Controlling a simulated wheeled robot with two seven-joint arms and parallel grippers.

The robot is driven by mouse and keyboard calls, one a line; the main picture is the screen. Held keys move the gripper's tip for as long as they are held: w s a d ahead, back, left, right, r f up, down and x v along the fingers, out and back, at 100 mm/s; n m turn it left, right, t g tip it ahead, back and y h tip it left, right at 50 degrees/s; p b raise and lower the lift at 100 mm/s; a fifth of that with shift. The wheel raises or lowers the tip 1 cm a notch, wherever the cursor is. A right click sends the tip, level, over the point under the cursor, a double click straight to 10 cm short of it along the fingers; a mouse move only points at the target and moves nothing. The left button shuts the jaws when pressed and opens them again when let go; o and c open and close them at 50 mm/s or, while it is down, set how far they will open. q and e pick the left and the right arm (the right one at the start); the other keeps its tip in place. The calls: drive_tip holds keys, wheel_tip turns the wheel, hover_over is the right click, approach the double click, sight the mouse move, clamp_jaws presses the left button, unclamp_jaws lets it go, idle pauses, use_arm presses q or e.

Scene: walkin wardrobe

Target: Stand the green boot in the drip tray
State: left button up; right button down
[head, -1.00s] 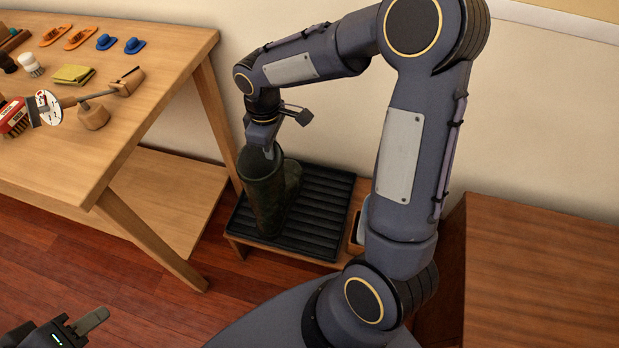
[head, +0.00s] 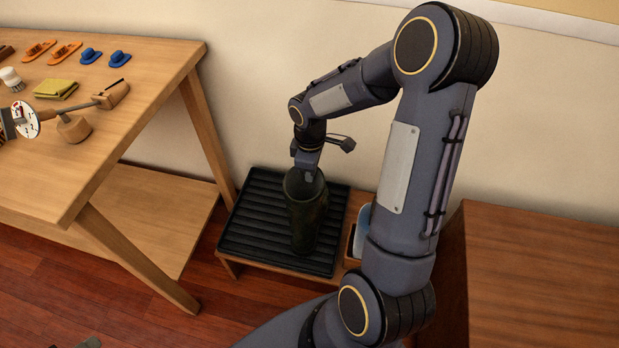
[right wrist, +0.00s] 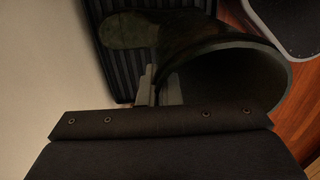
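The dark green boot (head: 306,222) is upright over the right part of the black ribbed drip tray (head: 254,218). I cannot tell whether its sole touches the tray. My right gripper (head: 308,176) is at the top of the shaft, shut on its rim. In the right wrist view, the fingers (right wrist: 160,88) pinch the wall of the boot (right wrist: 215,50) beside its open mouth, and the foot points toward the upper left over the tray ribs (right wrist: 122,75). Only a small tip of my left gripper (head: 90,343) shows at the bottom edge.
The tray lies on a low wooden stand (head: 229,266). A pale blue item (head: 362,230) is beside it on the right. A wooden table (head: 150,110) with brushes, a yellow cloth (head: 56,88) and small shoe shapes is on the left. A brown cabinet (head: 540,280) is on the right.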

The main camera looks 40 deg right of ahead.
sight(311, 193)
drive_tip(key=shift+f, duration=1.2)
drive_tip(key=shift+a, duration=0.1)
drive_tip(key=shift+f+b, duration=0.15)
drive_tip(key=shift+b, duration=0.2)
drive_tip(key=c, duration=1.6)
unclamp_jaws()
